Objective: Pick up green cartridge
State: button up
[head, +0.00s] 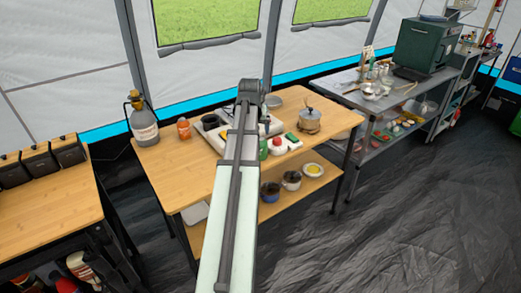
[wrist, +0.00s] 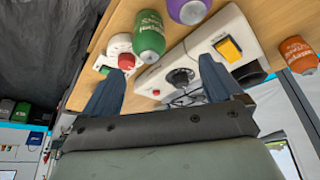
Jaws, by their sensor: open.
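The green cartridge (wrist: 148,35) is in the wrist view at the upper middle, with pale lettering on its side. It stands on the wooden table (wrist: 85,85). In the head view a green strip of it (head: 263,149) shows just right of my arm; the rest is hidden. My gripper (wrist: 161,67) is open, its two dark blue fingers spread, with nothing between them. The cartridge lies beyond the fingertips, nearer the left finger in the wrist view, and appears apart from them.
A white burner unit (wrist: 190,65) with a knob and yellow button fills the middle of the wrist view. A purple cartridge (wrist: 188,10), a red-and-white item (wrist: 121,48) and an orange cartridge (wrist: 298,54) stand around.

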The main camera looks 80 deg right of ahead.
aim_at(261, 145)
jog(key=shift+m, duration=0.3)
jog(key=shift+s+d+x, duration=0.1)
jog(key=shift+s+x, duration=0.25)
jog(key=shift+x, duration=1.85)
jog(key=shift+s+d+x, duration=0.1)
jog(key=shift+s+x, duration=0.25)
jog(key=shift+x, duration=1.85)
jog(key=shift+s+x, duration=0.4)
jog(key=shift+x, duration=1.85)
jog(key=c, duration=1.2)
jog(key=shift+r, duration=0.15)
